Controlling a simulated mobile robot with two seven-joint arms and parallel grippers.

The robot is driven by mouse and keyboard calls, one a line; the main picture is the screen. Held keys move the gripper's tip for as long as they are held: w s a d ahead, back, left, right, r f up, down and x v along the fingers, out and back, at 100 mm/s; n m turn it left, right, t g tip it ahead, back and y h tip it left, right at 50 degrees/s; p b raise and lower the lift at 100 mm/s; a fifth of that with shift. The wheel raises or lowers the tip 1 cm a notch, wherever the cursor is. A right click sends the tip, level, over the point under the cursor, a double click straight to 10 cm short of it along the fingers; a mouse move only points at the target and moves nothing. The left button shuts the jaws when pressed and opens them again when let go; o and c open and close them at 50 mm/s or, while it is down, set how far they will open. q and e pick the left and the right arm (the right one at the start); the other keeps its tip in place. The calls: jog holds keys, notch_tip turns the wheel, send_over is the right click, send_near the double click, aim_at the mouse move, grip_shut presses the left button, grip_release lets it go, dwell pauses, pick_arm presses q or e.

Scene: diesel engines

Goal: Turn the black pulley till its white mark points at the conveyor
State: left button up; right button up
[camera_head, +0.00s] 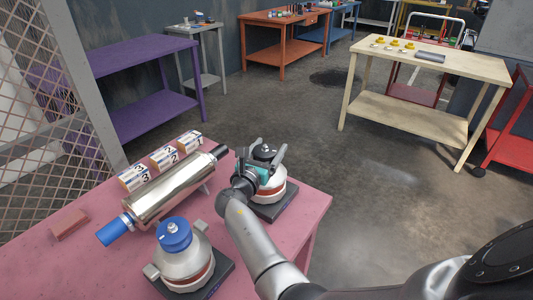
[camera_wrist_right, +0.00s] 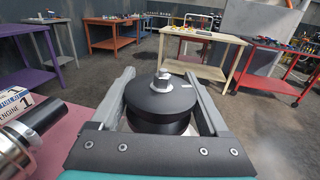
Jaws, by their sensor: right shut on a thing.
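The black pulley (camera_head: 265,150) tops a white and red unit at the right end of the pink table; in the wrist view (camera_wrist_right: 158,104) it is a black disc with a metal nut. Its white mark (camera_wrist_right: 187,87) is a short dash right of the nut, pointing to the right in that view. My right gripper (camera_head: 263,154) is shut on the pulley, one finger on each side; the fingers also flank it in the wrist view (camera_wrist_right: 160,80). My left gripper is not in view. I cannot clearly identify a conveyor.
A similar unit with a blue pulley (camera_head: 173,234) stands nearer on the pink table (camera_head: 40,265). A silver roller (camera_head: 172,190) lies left of my gripper, with numbered blocks (camera_head: 163,157) behind it. A wooden table (camera_head: 447,64) stands beyond open floor.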

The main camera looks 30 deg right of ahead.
jog(key=m+g+b, duration=0.1)
jog(key=m+g+h+b, duration=0.1)
jog(key=g, duration=0.1)
jog(key=m+g+h+b, duration=0.1)
jog(key=shift+s+d+f+g+b, duration=0.15)
jog(key=shift+s+g+b, duration=0.1)
jog(key=shift+g+b, duration=0.1)
pick_arm(q)
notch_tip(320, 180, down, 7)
jog(key=b, duration=0.2)
pick_arm(e)
jog(key=shift+s+d+r+m+g+h, duration=0.1)
jog(key=shift+m+g+h, duration=0.05)
jog(key=shift+m+g, duration=0.3)
jog(key=shift+s+a+r+m+g+h, duration=0.1)
jog(key=shift+m+g+h, duration=0.15)
jog(key=shift+g, duration=0.25)
jog(key=shift+s+d+m+g+h, duration=0.1)
jog(key=shift+m+g, duration=0.3)
jog(key=shift+g, duration=0.1)
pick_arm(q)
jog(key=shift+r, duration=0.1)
pick_arm(e)
jog(key=o, duration=1.2)
jog(key=shift+o, duration=0.2)
